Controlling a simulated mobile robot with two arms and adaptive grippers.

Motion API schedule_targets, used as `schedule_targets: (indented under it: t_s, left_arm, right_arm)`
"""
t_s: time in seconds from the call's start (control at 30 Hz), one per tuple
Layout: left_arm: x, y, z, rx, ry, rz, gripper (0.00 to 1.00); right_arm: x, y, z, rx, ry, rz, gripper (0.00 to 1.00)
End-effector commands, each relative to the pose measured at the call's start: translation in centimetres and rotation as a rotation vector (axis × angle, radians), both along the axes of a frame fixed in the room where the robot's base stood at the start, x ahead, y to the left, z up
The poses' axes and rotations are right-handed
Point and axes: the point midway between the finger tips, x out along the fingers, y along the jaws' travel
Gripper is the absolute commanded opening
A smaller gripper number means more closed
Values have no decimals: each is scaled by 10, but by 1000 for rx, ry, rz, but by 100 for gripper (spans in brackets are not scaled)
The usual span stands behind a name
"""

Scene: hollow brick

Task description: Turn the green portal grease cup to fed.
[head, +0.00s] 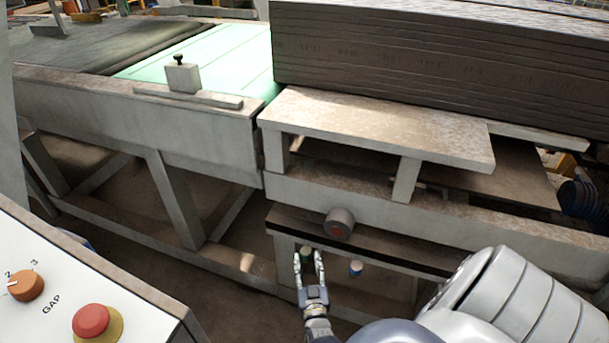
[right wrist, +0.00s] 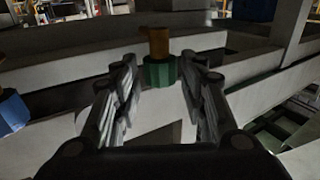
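The green grease cup (head: 307,252) sits on the lower rail of the machine frame, partly hidden between my fingers in the head view. In the right wrist view the green cup (right wrist: 160,72) is ribbed, with a brown cylindrical piece (right wrist: 159,43) above it. My right gripper (head: 308,261) is open, its fingers on either side of the green cup. In the right wrist view the right gripper (right wrist: 159,72) shows a gap between each finger and the cup; I cannot tell whether the fingertips reach past it. My left gripper is not in view.
A control panel (head: 60,290) with a red button stands at lower left.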

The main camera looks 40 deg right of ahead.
Motion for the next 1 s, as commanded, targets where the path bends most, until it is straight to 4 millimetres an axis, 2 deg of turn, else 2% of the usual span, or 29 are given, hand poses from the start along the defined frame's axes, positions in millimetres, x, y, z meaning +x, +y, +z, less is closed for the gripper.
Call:
schedule_targets:
  t_s: [0.1,0.23,0.6,0.63,0.77,1.0]
  left_arm:
    - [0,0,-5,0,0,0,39]
    - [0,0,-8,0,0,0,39]
    - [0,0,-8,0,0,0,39]
    - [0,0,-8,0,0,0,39]
    - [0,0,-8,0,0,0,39]
    - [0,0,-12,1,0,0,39]
  right_arm:
    - [16,-12,-1,0,0,0,39]
    - [27,-19,-1,1,-1,0,39]
    - [31,-22,0,1,1,1,39]
    - [31,-22,0,1,1,1,35]
    - [31,-22,0,1,1,1,6]
    - [32,-21,-1,2,-4,-31,6]
